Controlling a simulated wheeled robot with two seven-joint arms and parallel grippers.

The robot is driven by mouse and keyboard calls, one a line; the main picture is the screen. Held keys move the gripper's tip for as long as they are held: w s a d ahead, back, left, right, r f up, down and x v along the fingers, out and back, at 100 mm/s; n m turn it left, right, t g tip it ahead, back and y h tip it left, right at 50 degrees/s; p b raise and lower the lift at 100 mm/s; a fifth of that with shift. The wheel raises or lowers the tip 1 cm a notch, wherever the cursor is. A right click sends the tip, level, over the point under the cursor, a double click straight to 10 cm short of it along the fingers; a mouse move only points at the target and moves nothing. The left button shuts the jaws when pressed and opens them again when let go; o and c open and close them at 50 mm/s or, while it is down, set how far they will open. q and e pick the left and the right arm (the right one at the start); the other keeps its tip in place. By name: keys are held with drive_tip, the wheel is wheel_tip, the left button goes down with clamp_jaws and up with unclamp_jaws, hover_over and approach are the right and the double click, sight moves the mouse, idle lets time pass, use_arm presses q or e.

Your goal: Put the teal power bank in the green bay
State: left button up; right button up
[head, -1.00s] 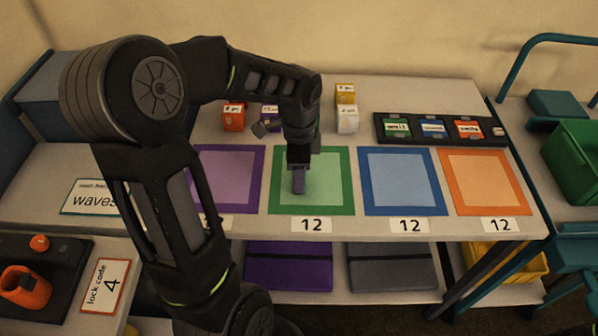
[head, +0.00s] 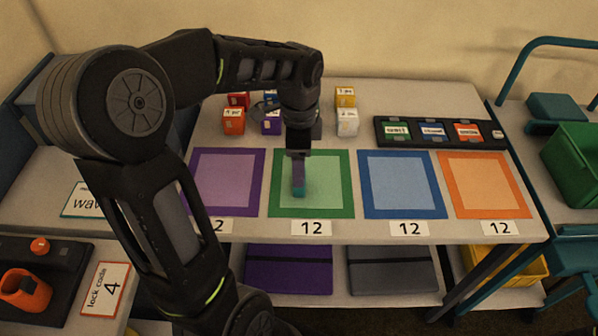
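The green bay (head: 281,208) is a green-bordered square on the table, second from the left in the row. My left gripper (head: 299,180) points down over the middle of this bay. My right gripper is not in view.
A purple bay (head: 261,165), a blue bay (head: 371,211) and an orange bay (head: 452,211) flank the green one, all empty. Small boxes, such as the orange box (head: 233,122) and white box (head: 347,122), stand behind. A black tray (head: 384,142) sits back right.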

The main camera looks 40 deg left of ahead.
use_arm(q)
wheel_tip(320, 180, up, 7)
idle(0.8)
